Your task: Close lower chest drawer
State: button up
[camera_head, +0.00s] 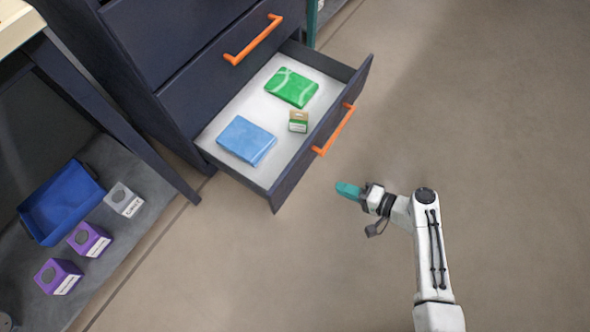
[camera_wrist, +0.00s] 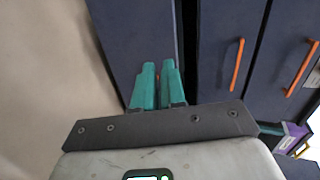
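The lower chest drawer (camera_head: 318,139) is pulled well out of the dark blue chest (camera_head: 133,45). Its orange handle (camera_head: 335,130) is on the outer face. A green package (camera_head: 292,87), a blue package (camera_head: 246,139) and a small green-and-tan box (camera_head: 298,121) lie inside. My gripper (camera_head: 342,189) is in front of the drawer, towards its near end, apart from the handle in the head view. Its teal fingers (camera_wrist: 158,68) are together with nothing clearly held. In the wrist view they point at a dark panel (camera_wrist: 135,30), seemingly the drawer front. Whether they touch it I cannot tell.
An upper drawer with an orange handle (camera_head: 253,40) is shut. At left, a bench's lower shelf (camera_head: 120,160) holds a blue tray (camera_head: 60,202), two purple boxes (camera_head: 89,240) and a grey box (camera_head: 123,199). The floor (camera_head: 490,140) at right is clear.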

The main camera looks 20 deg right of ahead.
aim_at(296, 164)
jog(key=shift+w+f+m+t, duration=0.15)
jog(key=shift+w+m+t, duration=0.35)
jog(key=shift+w, duration=0.1)
grip_shut()
jog(key=b+x, duration=0.1)
jog(key=x, duration=0.3)
jog(key=b+x, duration=0.1)
jog(key=x, duration=0.3)
jog(key=b+x, duration=0.1)
jog(key=x, duration=0.3)
jog(key=shift+w+a+r+b, duration=0.25)
jog(key=shift+w+b, duration=0.1)
jog(key=shift+w, duration=0.1)
jog(key=shift+w+a, duration=0.2)
jog(key=shift+w, duration=0.1)
jog(key=shift+a, duration=0.1)
